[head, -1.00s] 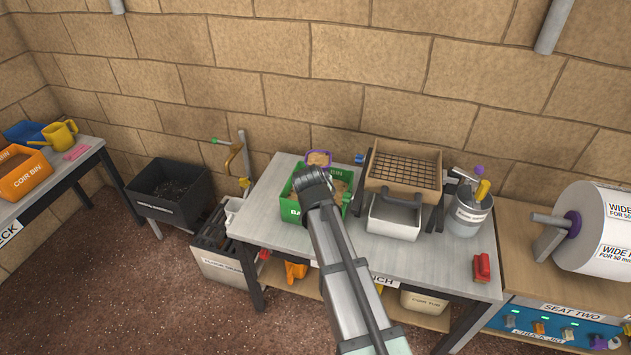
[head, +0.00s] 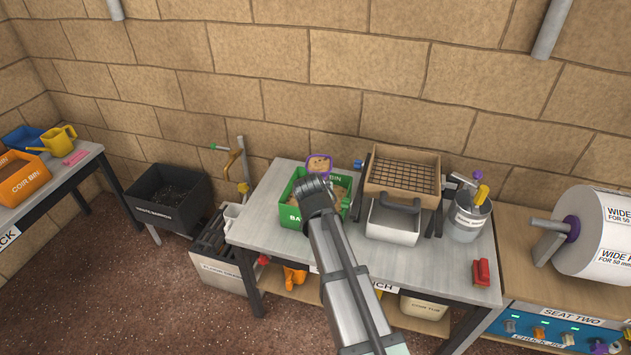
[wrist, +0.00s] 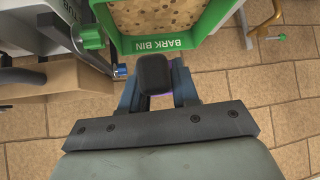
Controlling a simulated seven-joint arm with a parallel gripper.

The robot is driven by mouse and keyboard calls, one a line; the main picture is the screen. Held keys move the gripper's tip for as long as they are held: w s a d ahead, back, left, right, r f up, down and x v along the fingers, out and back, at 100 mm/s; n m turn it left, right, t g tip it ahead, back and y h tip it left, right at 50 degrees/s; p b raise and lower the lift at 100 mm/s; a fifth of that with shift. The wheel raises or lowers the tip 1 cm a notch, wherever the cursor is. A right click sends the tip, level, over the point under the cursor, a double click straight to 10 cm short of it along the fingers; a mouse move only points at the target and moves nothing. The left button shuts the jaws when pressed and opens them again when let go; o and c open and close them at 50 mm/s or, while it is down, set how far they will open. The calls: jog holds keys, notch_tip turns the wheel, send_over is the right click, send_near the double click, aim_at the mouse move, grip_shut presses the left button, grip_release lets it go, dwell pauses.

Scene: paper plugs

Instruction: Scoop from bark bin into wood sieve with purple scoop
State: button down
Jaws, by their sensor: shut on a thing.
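The purple scoop (head: 319,166) shows in the head view just beyond my gripper, with tan bark pieces in its bowl. My gripper (head: 318,184) is above the green bark bin (head: 291,217) and hides part of it. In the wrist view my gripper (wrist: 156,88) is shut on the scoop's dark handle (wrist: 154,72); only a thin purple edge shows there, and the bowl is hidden. Bark lies in the bin, whose labelled rim (wrist: 219,42) is close to the handle. The wood sieve (head: 429,205), a wooden frame with dark mesh, stands to the bin's right.
A light grey tray (head: 392,224) with a dark handle stands in front of the sieve. A metal bucket (head: 467,222) holding tools stands right of it. A red object (head: 482,271) lies near the bench's right edge. The bench front (head: 430,268) is mostly clear. A brick wall is behind.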

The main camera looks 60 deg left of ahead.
jog(key=w+d+r+m+t+h, duration=0.1)
jog(key=w+d+r+m, duration=0.1)
jog(key=w, duration=0.4)
jog(key=w+d+r+m+t+h, duration=0.1)
jog(key=w+d+r+m, duration=0.1)
jog(key=w, duration=0.5)
jog(key=w+d+r+m+t+h, duration=0.2)
jog(key=w+d+r+m, duration=0.1)
jog(key=w, duration=0.4)
jog(key=shift+w+d+r, duration=0.1)
jog(key=shift+d+r, duration=0.1)
jog(key=shift+r, duration=0.3)
jog(key=n+t+h, duration=0.2)
jog(key=h, duration=0.1)
jog(key=n+t+h, duration=0.1)
jog(key=n+h, duration=0.1)
jog(key=h, duration=0.2)
jog(key=f+n+t+h, duration=0.1)
jog(key=n+t+h, duration=0.1)
jog(key=h, duration=0.2)
jog(key=shift+t, duration=0.3)
jog(key=n+t, duration=0.1)
jog(key=a+n+t+h, duration=0.1)
jog(key=n, duration=0.1)
jog(key=r+n+t, duration=0.1)
jog(key=n, duration=0.1)
jog(key=shift+s+a+t+h, duration=0.25)
jog(key=shift+a+t+h, duration=0.05)
